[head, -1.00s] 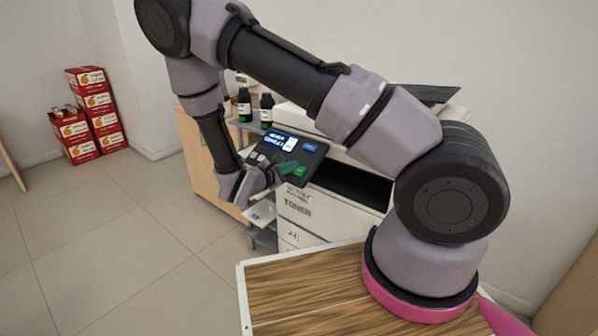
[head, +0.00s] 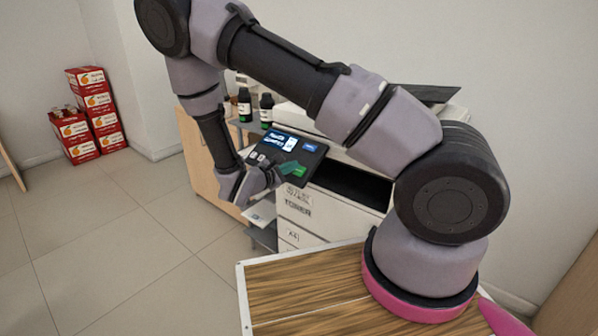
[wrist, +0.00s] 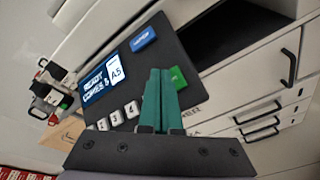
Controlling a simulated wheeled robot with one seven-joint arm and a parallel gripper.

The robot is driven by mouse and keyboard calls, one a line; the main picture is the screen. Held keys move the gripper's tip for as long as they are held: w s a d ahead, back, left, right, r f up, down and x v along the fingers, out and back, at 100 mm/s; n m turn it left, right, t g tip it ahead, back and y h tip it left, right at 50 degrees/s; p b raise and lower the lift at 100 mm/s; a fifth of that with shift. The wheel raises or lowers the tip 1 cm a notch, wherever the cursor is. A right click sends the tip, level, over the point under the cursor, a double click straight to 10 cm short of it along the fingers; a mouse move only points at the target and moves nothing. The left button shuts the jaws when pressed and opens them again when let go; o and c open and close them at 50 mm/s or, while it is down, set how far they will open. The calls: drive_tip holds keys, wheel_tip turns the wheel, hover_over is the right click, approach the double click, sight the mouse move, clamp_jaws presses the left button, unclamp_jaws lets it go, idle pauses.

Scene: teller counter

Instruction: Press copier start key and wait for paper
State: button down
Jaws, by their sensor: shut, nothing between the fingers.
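The copier (head: 297,222) is a white machine with a dark tilted control panel (head: 318,149). The panel also shows in the wrist view (wrist: 178,45), with a lit screen (wrist: 98,84) reading READY, a blue key (wrist: 143,37), pale number keys (wrist: 117,117) and a green key (wrist: 177,77). The green key also shows in the head view (head: 299,172). My gripper (wrist: 160,72) is shut and empty, its teal fingers together. The fingertips are right beside the green key, on its left in the wrist view; I cannot tell whether they touch it.
Dark bottles (head: 266,110) stand behind the panel. The copier's dark opening (head: 350,183) shows no clear paper. Drawers with handles (wrist: 290,54) are at right in the wrist view. Red boxes (head: 85,118) stand far left; the tiled floor (head: 110,230) between is clear.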

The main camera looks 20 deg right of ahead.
drive_tip(key=shift+d+f, duration=0.1)
drive_tip(key=shift+f, duration=0.05)
drive_tip(key=shift+w+f, duration=0.15)
drive_tip(key=shift+f, duration=0.1)
drive_tip(key=shift+w+d+f, duration=0.1)
drive_tip(key=shift+d+f, duration=0.15)
drive_tip(key=shift+f, duration=0.1)
idle(1.0)
drive_tip(key=shift+r, duration=0.1)
drive_tip(key=shift+s+a+r, duration=0.25)
drive_tip(key=shift+a+r, duration=0.1)
drive_tip(key=shift+r, duration=0.3)
drive_tip(key=shift+s+a+r, duration=0.25)
drive_tip(key=shift+a+r, duration=0.1)
drive_tip(key=shift+r, duration=0.35)
drive_tip(key=shift+s+a+r, duration=0.3)
drive_tip(key=shift+a+r, duration=0.1)
drive_tip(key=shift+r, duration=0.3)
drive_tip(key=shift+s+a+r, duration=0.25)
drive_tip(key=shift+a+r, duration=0.1)
drive_tip(key=shift+r, duration=0.35)
